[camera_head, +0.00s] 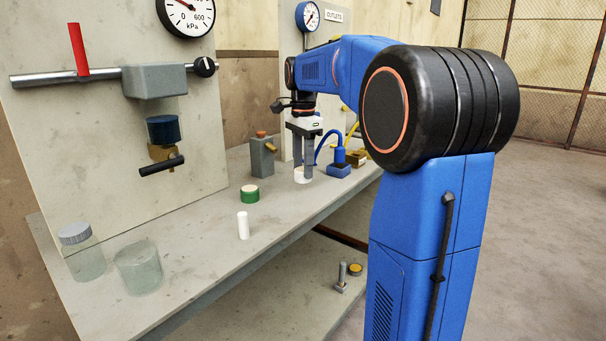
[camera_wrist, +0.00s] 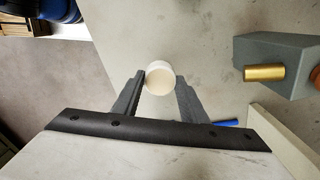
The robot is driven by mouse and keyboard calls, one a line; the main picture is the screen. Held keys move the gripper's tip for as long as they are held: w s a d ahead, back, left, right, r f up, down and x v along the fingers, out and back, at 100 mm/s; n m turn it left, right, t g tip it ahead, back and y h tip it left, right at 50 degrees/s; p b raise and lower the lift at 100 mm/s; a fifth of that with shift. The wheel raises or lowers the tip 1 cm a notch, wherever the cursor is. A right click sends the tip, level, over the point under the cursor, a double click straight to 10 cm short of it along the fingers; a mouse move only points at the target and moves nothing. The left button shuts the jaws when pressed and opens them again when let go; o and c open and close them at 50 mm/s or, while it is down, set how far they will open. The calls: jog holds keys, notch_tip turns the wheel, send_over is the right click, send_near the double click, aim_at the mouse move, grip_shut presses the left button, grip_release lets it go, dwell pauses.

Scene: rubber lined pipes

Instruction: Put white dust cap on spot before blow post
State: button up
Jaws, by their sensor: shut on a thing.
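The white dust cap (camera_head: 302,176) is a short white round cup between the fingertips of my gripper (camera_head: 304,168), at the middle of the bench. In the wrist view my gripper (camera_wrist: 160,88) is shut on the cap (camera_wrist: 160,79), with one finger on each side. I cannot tell whether the cap touches the bench top. The grey block with an orange top and a brass nozzle, which looks like the blow post (camera_head: 262,157), stands upright left of my gripper. It also shows in the wrist view (camera_wrist: 283,52), right of the cap and apart from it. No marked spot is clear.
A green-sided cap (camera_head: 250,194) and a white cylinder (camera_head: 243,226) stand nearer on the bench (camera_head: 205,240). Two clear jars, one a lidless jar (camera_head: 138,268), stand at the left. A blue fitting with a hose (camera_head: 339,170) is right of my gripper. A bolt (camera_head: 341,278) is on the lower shelf.

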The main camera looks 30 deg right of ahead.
jog(key=shift+f, duration=1.3)
jog(key=o, duration=1.1)
jog(key=shift+f, duration=0.15)
notch_tip(320, 180, up, 12)
jog(key=shift+r, duration=0.15)
